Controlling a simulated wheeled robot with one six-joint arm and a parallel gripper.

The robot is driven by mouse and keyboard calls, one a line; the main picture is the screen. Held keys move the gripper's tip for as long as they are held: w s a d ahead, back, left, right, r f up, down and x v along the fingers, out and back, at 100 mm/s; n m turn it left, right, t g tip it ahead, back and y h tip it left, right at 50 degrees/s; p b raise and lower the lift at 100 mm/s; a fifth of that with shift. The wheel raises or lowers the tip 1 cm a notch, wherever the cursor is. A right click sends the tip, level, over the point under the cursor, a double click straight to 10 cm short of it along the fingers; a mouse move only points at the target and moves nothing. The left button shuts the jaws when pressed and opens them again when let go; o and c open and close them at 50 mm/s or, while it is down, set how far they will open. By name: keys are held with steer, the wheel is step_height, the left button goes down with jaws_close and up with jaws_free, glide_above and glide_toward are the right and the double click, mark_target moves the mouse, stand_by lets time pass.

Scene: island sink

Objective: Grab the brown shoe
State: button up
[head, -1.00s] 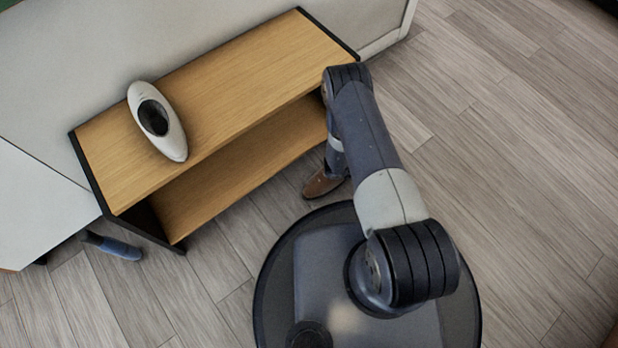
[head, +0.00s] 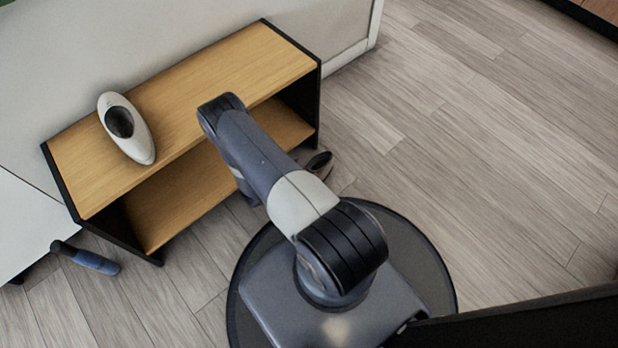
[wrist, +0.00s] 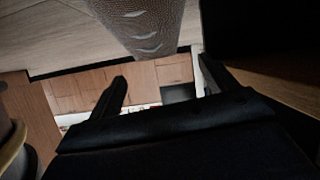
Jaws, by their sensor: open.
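The brown shoe (head: 319,163) is on the floor by the right front of the wooden shelf in the head view. Its dark opening shows there, and my arm hides the rest of it. In the wrist view a brown textured surface with pale lace marks, the shoe (wrist: 143,20), enters from the top, just ahead of the fingertips. My gripper (wrist: 162,84) is open, with its two fingers apart and nothing between them. The gripper is hidden behind my arm in the head view.
The low wooden shelf (head: 225,73) stands against a pale wall. A white oval object with a dark centre (head: 127,128) lies on its top. A blue cylinder-like object (head: 92,260) lies on the floor at left. Open floor (head: 470,130) extends to the right.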

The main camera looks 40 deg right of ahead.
mark_target(314, 165)
steer(key=x, duration=0.1)
steer(key=b+x, duration=0.1)
steer(key=x, duration=0.1)
steer(key=b+x, duration=0.1)
steer(key=shift+s+d+f, duration=0.3)
steer(key=shift+f, duration=0.05)
steer(key=shift+w+d, duration=0.1)
steer(key=shift+d, duration=0.4)
steer(key=shift+c, duration=0.3)
steer(key=c, duration=1.5)
